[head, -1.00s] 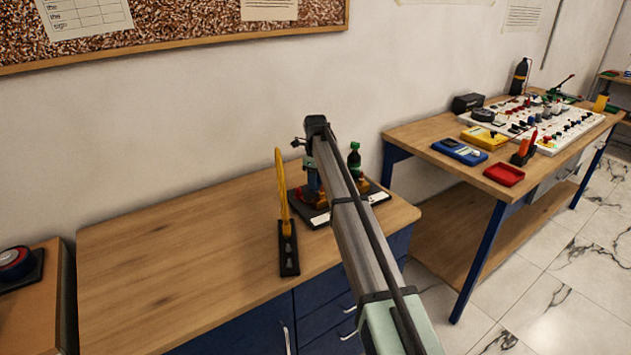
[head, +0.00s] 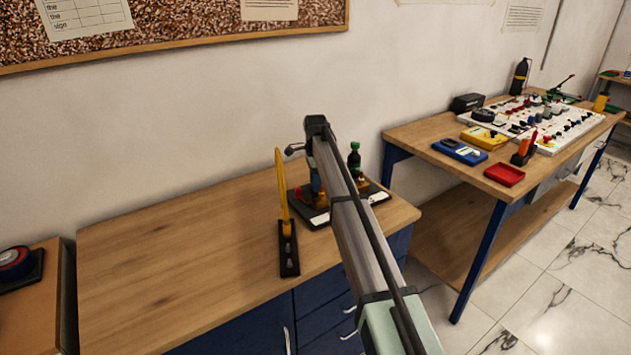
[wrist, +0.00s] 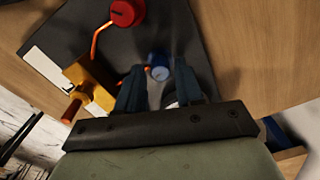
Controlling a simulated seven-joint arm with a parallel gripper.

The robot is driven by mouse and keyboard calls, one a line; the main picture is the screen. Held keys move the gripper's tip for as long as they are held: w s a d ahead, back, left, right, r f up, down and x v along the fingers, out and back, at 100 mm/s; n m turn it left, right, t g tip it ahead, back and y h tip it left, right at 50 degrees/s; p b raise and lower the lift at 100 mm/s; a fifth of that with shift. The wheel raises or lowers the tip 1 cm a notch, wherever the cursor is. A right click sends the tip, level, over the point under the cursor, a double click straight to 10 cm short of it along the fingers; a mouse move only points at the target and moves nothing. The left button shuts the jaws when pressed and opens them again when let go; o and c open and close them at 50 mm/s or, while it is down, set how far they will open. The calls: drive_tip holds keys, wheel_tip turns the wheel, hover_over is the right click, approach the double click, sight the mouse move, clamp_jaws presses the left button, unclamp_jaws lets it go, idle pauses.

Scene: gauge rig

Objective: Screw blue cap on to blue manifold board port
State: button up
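In the wrist view, a round blue piece with a pale centre (wrist: 159,73) shows between the fingertips of my gripper (wrist: 159,74). I cannot tell whether it is the blue cap, the port, or one on the other. The two dark blue fingers stand apart on either side of it. Whether they touch it is unclear. In the head view, the dark manifold board (head: 312,215) lies on the bench. My arm hides part of it, and my gripper (head: 316,190) points down over its left part. The board's dark surface also fills the upper middle of the wrist view (wrist: 188,20).
A red round knob (wrist: 125,12), an orange pipe (wrist: 98,42) and a yellow block (wrist: 88,78) sit close to my fingers. A yellow tool (head: 281,190) stands in a black rack (head: 289,262). A green-topped bottle-like part (head: 354,160) stands right. The bench's left side is clear.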

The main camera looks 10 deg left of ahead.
drive_tip(key=n, duration=0.4)
drive_tip(key=shift+n, duration=2.8)
clamp_jaws()
drive_tip(key=shift+s+d+m, duration=0.1)
drive_tip(key=shift+d+m, duration=0.05)
drive_tip(key=shift+m, duration=2.45)
drive_tip(key=shift+m, duration=0.4)
drive_tip(key=m, duration=0.4)
drive_tip(key=shift+d, duration=0.1)
drive_tip(key=shift+m, duration=0.3)
